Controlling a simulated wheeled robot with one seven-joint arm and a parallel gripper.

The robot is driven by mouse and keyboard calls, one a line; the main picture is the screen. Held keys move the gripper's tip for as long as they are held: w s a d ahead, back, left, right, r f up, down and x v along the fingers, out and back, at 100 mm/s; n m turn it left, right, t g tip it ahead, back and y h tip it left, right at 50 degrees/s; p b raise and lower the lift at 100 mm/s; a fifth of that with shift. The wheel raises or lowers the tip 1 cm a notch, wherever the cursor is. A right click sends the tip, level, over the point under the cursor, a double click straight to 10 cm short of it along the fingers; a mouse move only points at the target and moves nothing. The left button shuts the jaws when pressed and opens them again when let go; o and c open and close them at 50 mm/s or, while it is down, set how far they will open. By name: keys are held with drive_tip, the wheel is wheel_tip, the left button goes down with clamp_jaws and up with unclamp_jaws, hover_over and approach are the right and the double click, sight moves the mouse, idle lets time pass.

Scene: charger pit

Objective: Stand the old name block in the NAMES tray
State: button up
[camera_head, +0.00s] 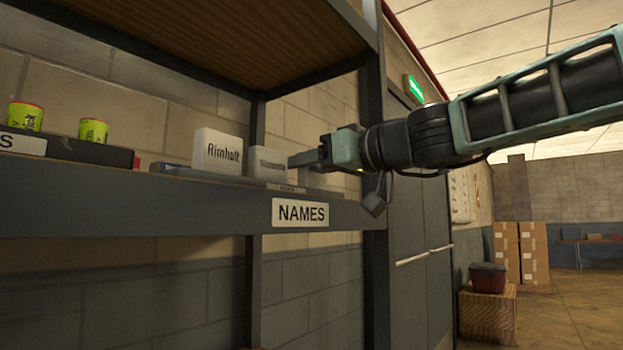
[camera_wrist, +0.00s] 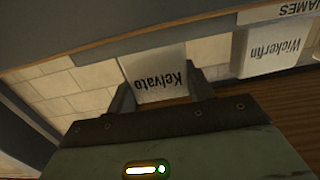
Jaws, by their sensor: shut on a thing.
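My gripper (camera_wrist: 160,88) is shut on a white block marked "Kelvato" (camera_wrist: 157,70), whose name appears upside down in the wrist view. In the head view my gripper (camera_head: 305,160) is at the right part of the NAMES tray (camera_head: 287,187), above its label (camera_head: 300,213). A white block marked "Rimholt" (camera_head: 217,152) stands upright in the tray. A second white block (camera_head: 267,165), its lettering too faint to read, is between Rimholt and my gripper. In the wrist view a block marked "Wickerfin" (camera_wrist: 270,50) is to the right of Kelvato. Whether Kelvato touches the tray is unclear.
A dark tray (camera_head: 95,151) with two yellow-green cups (camera_head: 25,116) (camera_head: 93,130) sits left on the same shelf (camera_head: 120,205). An upper shelf (camera_head: 250,40) overhangs, and a dark post (camera_head: 376,100) rises beside my gripper. Boxes (camera_head: 520,250) stand far right.

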drive_tip(key=shift+f, duration=0.4)
drive_tip(key=shift+f+b, duration=0.25)
drive_tip(key=shift+b, duration=0.05)
drive_tip(key=o, duration=1)
drive_tip(key=shift+r, duration=0.1)
drive_tip(key=shift+c, duration=0.2)
drive_tip(key=shift+r+p, duration=0.2)
drive_tip(key=shift+p, duration=0.2)
drive_tip(key=b+v, duration=0.3)
drive_tip(key=v, duration=0.9)
